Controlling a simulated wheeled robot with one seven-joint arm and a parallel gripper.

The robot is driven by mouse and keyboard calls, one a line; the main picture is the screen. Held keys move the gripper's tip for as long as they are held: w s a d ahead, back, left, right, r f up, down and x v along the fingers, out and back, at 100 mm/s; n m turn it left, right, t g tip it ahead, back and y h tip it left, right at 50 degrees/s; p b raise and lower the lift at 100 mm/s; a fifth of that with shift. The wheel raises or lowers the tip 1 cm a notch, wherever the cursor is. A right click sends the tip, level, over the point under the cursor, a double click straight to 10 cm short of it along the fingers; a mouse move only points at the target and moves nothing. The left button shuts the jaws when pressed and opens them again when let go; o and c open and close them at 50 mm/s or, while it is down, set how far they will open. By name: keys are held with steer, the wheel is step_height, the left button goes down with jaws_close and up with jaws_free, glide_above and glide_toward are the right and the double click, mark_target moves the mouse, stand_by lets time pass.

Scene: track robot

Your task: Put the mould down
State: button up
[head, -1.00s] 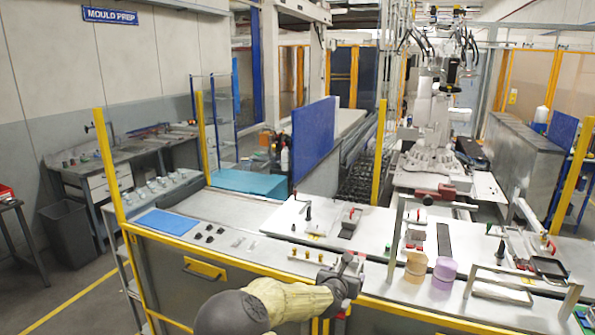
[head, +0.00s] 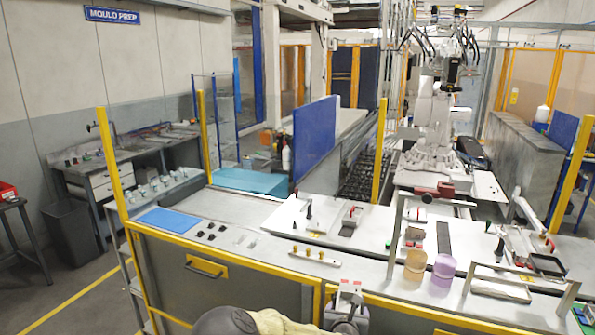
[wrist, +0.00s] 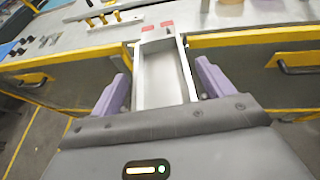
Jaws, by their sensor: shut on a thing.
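The mould (wrist: 163,82) is a light grey, open, trough-like piece with red marks at its far end. In the wrist view it sits between the two purple fingers of my gripper (wrist: 161,65), which is shut on it. In the head view my gripper (head: 346,308) is at the bottom centre, in front of the yellow front edge of the bench. The far end of the mould overlaps the white bench top (head: 365,268) in the wrist view. Whether it touches the bench cannot be told. My gripper and arm hide much of the mould in the head view.
A strip with brass pegs (head: 315,256) lies on the bench just behind my gripper. An orange cup (head: 414,264) and a purple cup (head: 443,270) stand to the right. A blue mat (head: 168,219) and small black parts lie left. A metal frame (head: 515,270) stands far right.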

steer(key=s+d+f+n+y, duration=0.1)
steer(key=s+f+n+y, duration=0.1)
steer(key=s+f, duration=0.8)
steer(key=shift+s+d+f+y, duration=0.15)
steer(key=shift+d+f+y, duration=0.3)
steer(key=shift+f, duration=0.5)
steer(key=shift+a+n, duration=0.1)
steer(key=shift+n, duration=0.2)
steer(key=shift+f, duration=0.25)
steer(key=s+f, duration=0.4)
steer(key=f, duration=0.1)
steer(key=shift+s+f, duration=0.2)
steer(key=shift+f, duration=0.05)
